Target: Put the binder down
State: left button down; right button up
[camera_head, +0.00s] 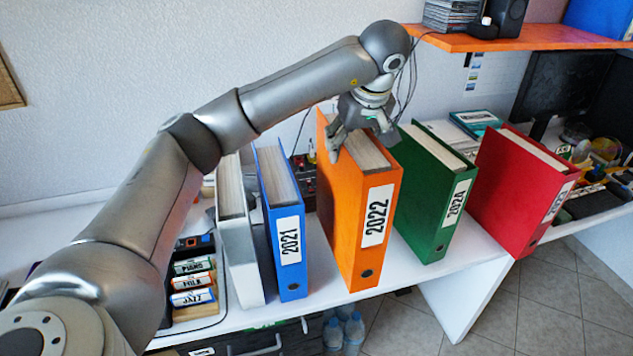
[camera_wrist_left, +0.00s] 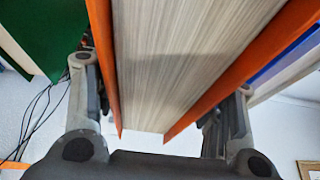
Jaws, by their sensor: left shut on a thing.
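The orange binder (camera_head: 352,225) labelled 2022 stands upright between the blue binder (camera_head: 284,225) labelled 2021 and the green binder (camera_head: 428,205). My left gripper (camera_head: 362,143) comes down from above and is shut on the orange binder near its top, one finger on each side. In the left wrist view the orange covers and the pages (camera_wrist_left: 185,65) sit between the two fingers. The binder's lower end is at the front edge of the white shelf (camera_head: 235,318). I cannot tell whether its bottom touches the shelf. My right gripper is not in view.
A white binder (camera_head: 237,245) stands left of the blue one, and a red binder (camera_head: 520,190) stands at the right. A tray with labelled boxes (camera_head: 193,282) is at the left. An orange shelf (camera_head: 530,38) hangs at the upper right.

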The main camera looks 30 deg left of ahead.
pick_arm(q)
jog(key=w+a+f+p, duration=0.1)
jog(key=a+f+p, duration=0.3)
jog(key=a+f, duration=0.5)
jog(key=shift+p+x, duration=0.3)
jog(key=shift+x, duration=0.8)
jog(key=shift+w, duration=0.15)
jog(key=c, duration=0.7)
grip_release()
jog(key=shift+f, duration=0.2)
jog(key=shift+c, duration=0.2)
jog(key=o, duration=0.4)
